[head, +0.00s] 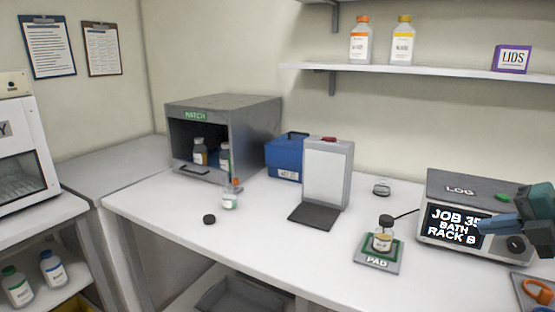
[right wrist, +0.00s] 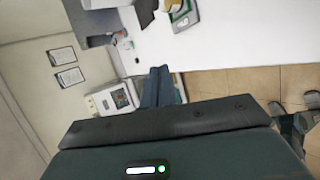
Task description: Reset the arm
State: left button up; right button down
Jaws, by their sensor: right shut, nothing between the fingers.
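My right gripper (head: 484,226) is at the right edge of the head view, in front of the LOG device (head: 462,190) and covering part of its screen. Its fingers are shut with nothing between them. In the right wrist view the closed fingers (right wrist: 158,82) point toward the white table. My left gripper is not in view. A small jar with a dark lid (head: 382,238) stands on the green-edged PAD (head: 377,262), left of my right gripper and apart from it.
A grey HATCH box (head: 245,125) holding bottles stands at the back left. A blue bin (head: 284,158), an upright white panel (head: 327,174), an orange-topped bottle (head: 230,198) and a black lid (head: 209,219) are on the table. The front middle of the table (head: 270,245) is clear.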

jog(key=s+a+f+m+t, duration=0.3)
jog(key=a+f+m, duration=0.3)
jog(key=f, duration=0.5)
jog(key=s+a+f+m+t, duration=0.2)
jog(key=s+a+f+m, duration=0.15)
jog(key=f+m, duration=0.6)
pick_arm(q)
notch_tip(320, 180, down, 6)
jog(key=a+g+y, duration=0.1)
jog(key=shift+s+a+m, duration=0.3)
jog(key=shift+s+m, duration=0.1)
pick_arm(e)
jog(key=s+a+f+m+g+h, duration=0.2)
jog(key=s+a+f+m, duration=0.6)
jog(key=s+a+f, duration=0.5)
notch_tip(320, 180, down, 3)
jog(key=shift+s+a+r+g+h, duration=0.2)
jog(key=shift+a+g+h, duration=0.2)
jog(key=shift+a+g, duration=0.55)
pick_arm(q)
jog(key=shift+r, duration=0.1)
pick_arm(e)
jog(key=shift+a+m, duration=0.15)
jog(key=shift+m, duration=0.1)
